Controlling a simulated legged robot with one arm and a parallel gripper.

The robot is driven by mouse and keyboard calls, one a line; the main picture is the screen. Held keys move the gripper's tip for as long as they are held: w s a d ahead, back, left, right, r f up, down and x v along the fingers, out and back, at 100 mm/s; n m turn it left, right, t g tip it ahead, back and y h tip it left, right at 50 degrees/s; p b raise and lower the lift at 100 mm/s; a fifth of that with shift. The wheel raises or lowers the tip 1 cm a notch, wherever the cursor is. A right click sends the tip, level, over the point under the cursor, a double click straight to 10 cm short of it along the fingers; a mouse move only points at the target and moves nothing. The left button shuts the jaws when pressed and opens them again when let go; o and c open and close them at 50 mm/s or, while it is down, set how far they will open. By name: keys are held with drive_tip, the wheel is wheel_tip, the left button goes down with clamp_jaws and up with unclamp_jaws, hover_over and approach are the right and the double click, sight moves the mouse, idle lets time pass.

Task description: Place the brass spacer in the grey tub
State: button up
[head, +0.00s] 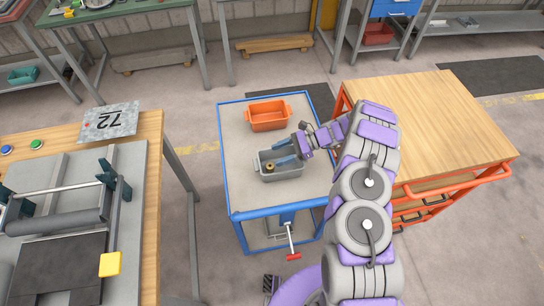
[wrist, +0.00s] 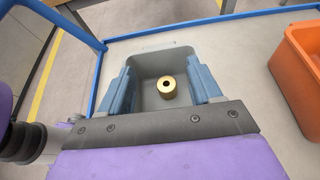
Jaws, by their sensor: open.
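The brass spacer (wrist: 167,87) is a short gold cylinder with a hole through it. In the wrist view it rests upright on the floor inside the grey tub (wrist: 165,47). In the head view the spacer (head: 270,168) shows at the left part of the grey tub (head: 283,176), which stands on the blue-framed cart. My gripper (head: 284,153) reaches over the tub from the right. In the wrist view its two blue-grey fingers (wrist: 163,84) are spread, with the spacer between and beyond them, touching neither. The near part of the tub is hidden by my gripper.
An orange bin (head: 268,122) stands on the cart (head: 235,185) behind the grey tub; it is at the right in the wrist view (wrist: 302,62). A wooden-topped orange cart (head: 430,120) stands at the right, the bender bench (head: 150,150) at the left. The cart's front is clear.

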drive_tip(key=v, duration=0.8)
drive_tip(key=shift+d+p, duration=0.2)
drive_tip(key=shift+p, duration=0.1)
drive_tip(key=shift+a+r, duration=0.1)
drive_tip(key=shift+a, duration=0.1)
drive_tip(key=s+a+r+n+g+h, duration=0.1)
drive_tip(key=s+r+n+h, duration=0.15)
drive_tip(key=s+r, duration=0.4)
drive_tip(key=s+a+r+n+h, duration=0.1)
drive_tip(key=s+a+r+n, duration=0.15)
drive_tip(key=r, duration=0.65)
drive_tip(key=s+r+n+g+h, duration=0.1)
drive_tip(key=s+r+n, duration=0.2)
drive_tip(key=s+r, duration=0.35)
drive_tip(key=s+d+r+n+t+h, duration=0.1)
drive_tip(key=s+d, duration=0.3)
drive_tip(key=s, duration=0.4)
drive_tip(key=s+d+r+n+t+h, duration=0.1)
drive_tip(key=s+d+r+n+h, duration=0.2)
drive_tip(key=s, duration=0.6)
drive_tip(key=s+d+r+n+t+h, duration=0.1)
drive_tip(key=s+d+h, duration=0.3)
drive_tip(key=s, duration=0.4)
drive_tip(key=shift+s+d+r+n+t, duration=0.25)
drive_tip(key=shift+d+r+n+t, duration=0.2)
drive_tip(key=shift+d+n, duration=0.35)
drive_tip(key=shift+a, duration=0.15)
